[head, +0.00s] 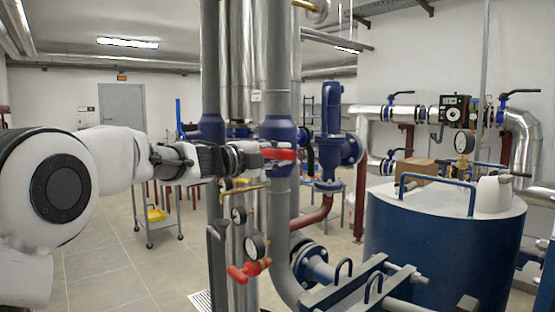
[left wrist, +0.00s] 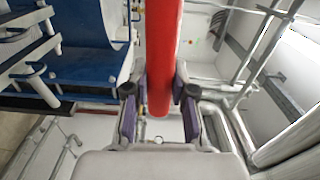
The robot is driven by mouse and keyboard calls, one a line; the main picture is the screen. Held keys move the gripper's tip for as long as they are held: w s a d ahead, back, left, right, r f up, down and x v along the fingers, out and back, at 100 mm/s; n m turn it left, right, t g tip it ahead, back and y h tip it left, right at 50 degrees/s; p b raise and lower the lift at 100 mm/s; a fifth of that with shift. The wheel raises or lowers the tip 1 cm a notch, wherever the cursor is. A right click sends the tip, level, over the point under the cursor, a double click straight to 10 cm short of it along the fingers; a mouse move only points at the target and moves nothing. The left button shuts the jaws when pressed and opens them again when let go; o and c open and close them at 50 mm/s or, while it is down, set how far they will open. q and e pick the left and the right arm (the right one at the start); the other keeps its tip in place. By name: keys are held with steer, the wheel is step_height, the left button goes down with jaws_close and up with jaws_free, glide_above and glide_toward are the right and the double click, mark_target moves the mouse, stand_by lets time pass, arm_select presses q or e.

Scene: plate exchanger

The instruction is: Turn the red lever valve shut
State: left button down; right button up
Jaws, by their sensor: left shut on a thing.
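The lever's pivot is not clearly visible. My right gripper is not in view.
Below the gripper are a pressure gauge (head: 256,247) and a second, smaller red handle (head: 248,271) on the pipework. A blue tank (head: 440,245) stands at the right. Tall grey pipes (head: 278,60) fill the middle. Open tiled floor (head: 110,270) lies at the left, with a cart (head: 155,228) behind.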

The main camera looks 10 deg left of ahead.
arm_select(q)
steer(key=shift+f+m+b, duration=0.4)
steer(key=shift+f, duration=0.4)
steer(key=c, duration=0.9)
jaws_free()
steer(key=shift+c, duration=0.2)
steer(key=shift+w+d, duration=0.1)
steer(key=v, duration=1.2)
steer(key=shift+w, duration=0.1)
